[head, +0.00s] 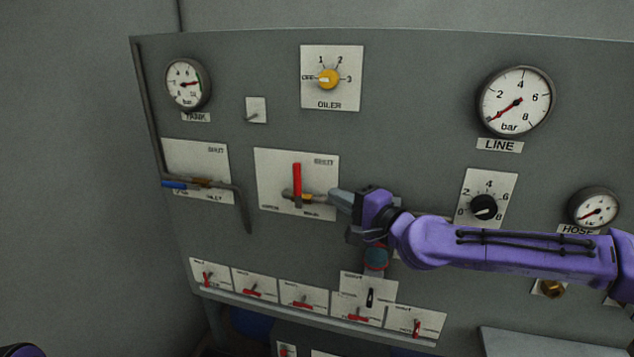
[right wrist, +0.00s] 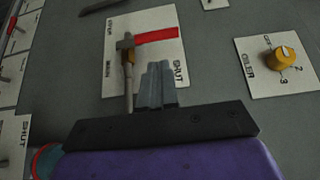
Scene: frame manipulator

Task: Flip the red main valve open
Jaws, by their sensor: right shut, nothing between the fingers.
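The red main valve handle (head: 297,180) stands upright on a white plate (head: 270,163), its pivot on a brass body (head: 298,197) in a horizontal pipe. The plate reads SHUT at its top right. In the right wrist view the red handle (right wrist: 157,36) points right, just beyond my fingertips. My right gripper (head: 335,196) is shut and empty, at the right of the handle, near the pipe and the plate's right edge. In the right wrist view its fingers (right wrist: 157,68) lie together over the plate. I cannot tell whether they touch anything. My left gripper is out of view.
A blue-handled valve (head: 175,185) is on the plate to the left. Several small red levers (head: 303,302) line the panel below. The oiler knob (head: 327,79) is above. The line gauge (head: 515,101) and a black knob (head: 484,207) are at the right.

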